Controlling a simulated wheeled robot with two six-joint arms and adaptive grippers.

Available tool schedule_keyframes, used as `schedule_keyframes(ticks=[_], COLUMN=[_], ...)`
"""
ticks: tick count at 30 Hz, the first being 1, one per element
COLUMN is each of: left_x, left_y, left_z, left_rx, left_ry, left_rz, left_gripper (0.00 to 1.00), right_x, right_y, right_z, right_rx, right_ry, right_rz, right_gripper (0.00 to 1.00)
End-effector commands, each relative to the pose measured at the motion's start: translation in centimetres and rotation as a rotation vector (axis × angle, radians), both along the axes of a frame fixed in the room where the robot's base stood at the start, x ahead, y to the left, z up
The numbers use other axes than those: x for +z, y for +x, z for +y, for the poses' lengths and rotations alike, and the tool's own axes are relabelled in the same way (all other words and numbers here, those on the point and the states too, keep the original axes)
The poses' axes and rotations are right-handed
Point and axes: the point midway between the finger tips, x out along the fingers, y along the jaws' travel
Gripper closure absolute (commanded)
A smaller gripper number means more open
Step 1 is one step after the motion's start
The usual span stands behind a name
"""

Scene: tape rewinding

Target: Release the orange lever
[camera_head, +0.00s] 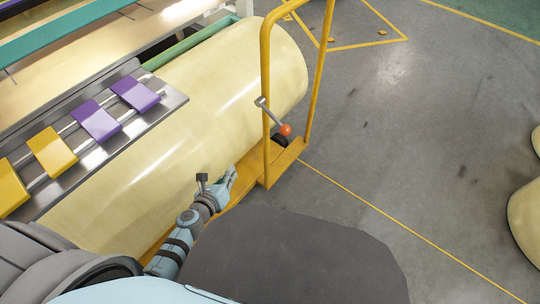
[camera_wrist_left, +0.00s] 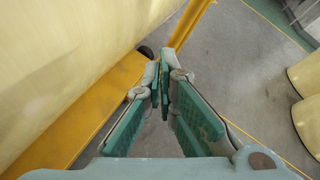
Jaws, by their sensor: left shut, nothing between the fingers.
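The orange lever (camera_head: 285,130) is a round orange knob on a grey metal rod, mounted at the yellow cart frame (camera_head: 267,90). It shows in the head view right of centre. My left gripper (camera_head: 231,174) is below and left of the knob, apart from it, beside the large cream roll (camera_head: 220,90). In the left wrist view the fingers of my left gripper (camera_wrist_left: 165,75) are shut with nothing between them. The orange knob does not show clearly in the wrist view. My right gripper is not in view.
The yellow cart base (camera_wrist_left: 85,125) runs along the cream roll. A rack with purple (camera_head: 97,121) and yellow pads (camera_head: 52,152) stands at the left. Grey floor (camera_head: 420,130) lies open to the right, with more cream rolls (camera_head: 525,220) at the right edge.

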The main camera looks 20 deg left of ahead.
Motion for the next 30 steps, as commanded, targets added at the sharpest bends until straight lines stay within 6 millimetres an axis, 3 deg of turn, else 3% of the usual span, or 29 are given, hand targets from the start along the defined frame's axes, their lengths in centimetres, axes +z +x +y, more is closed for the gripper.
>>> schedule_keyframes(ticks=[1,3,6,9,20,25,30], left_x=[-0.9,1.8,4.4,5.9,6.4,6.1,5.7], left_y=[2.4,4.5,5.8,6.2,6.4,8.4,11.8], left_z=[-1.1,-2.5,-3.8,-4.2,-4.2,-4.6,-5.4], left_rx=[-0.159,-0.328,-0.442,-0.480,-0.481,-0.480,-0.479], left_ry=[0.299,0.718,1.123,1.299,1.317,1.315,1.314], left_rz=[-0.124,-0.270,-0.392,-0.435,-0.436,-0.437,-0.438], left_gripper=[1.00,1.00,1.00,1.00,1.00,1.00,1.00], right_x=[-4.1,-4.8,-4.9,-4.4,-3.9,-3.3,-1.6], right_y=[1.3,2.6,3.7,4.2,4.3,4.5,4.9], right_z=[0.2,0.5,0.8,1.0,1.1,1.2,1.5], right_rx=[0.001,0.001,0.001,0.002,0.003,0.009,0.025], right_ry=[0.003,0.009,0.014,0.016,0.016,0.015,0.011], right_rz=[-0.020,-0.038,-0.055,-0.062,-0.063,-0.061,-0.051], right_gripper=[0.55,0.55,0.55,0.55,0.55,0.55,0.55])
